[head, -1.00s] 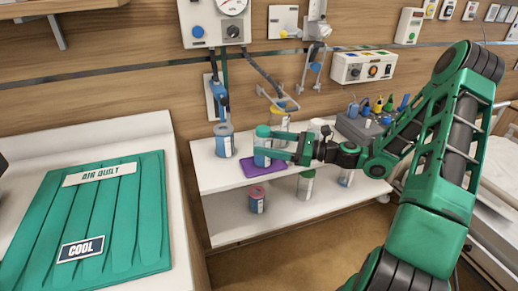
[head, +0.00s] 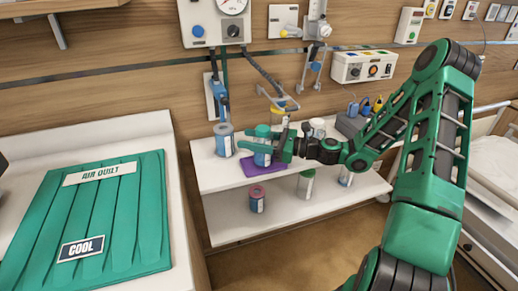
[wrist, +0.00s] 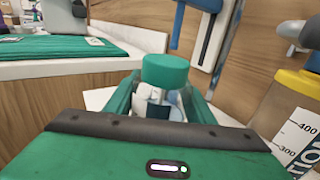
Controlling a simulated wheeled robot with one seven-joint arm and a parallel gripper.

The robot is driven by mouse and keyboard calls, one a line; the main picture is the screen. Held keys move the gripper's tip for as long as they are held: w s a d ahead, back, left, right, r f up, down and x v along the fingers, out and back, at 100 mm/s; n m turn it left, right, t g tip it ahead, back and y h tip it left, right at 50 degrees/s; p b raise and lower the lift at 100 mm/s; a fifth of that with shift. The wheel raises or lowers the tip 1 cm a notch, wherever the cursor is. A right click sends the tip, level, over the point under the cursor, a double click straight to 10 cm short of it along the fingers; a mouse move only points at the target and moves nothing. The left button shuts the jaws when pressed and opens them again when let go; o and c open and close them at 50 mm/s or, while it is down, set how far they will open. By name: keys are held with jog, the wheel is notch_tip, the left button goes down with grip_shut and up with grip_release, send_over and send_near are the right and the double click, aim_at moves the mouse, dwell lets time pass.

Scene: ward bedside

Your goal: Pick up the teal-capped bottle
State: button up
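The teal-capped bottle (head: 263,131) stands upright on a purple mat (head: 248,170) on the shelf top. It also shows in the wrist view, its teal cap (wrist: 165,72) above a pale and dark label. My gripper (head: 262,142) is at the bottle from the right, with one finger across its near side and the other behind it. In the wrist view, the fingers (wrist: 163,100) lie to the left and right of the bottle and look open around it. Any contact is hard to make out. The lower bottle is partly hidden by my gripper.
A yellow-lidded container (wrist: 302,95) is at the right in the wrist view. A pink-topped container (head: 257,198) and a green-topped one (head: 306,184) stand on the lower shelf. Hoses hang above.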

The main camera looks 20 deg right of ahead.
jog(key=c, duration=0.5)
jog(key=shift+r, duration=0.15)
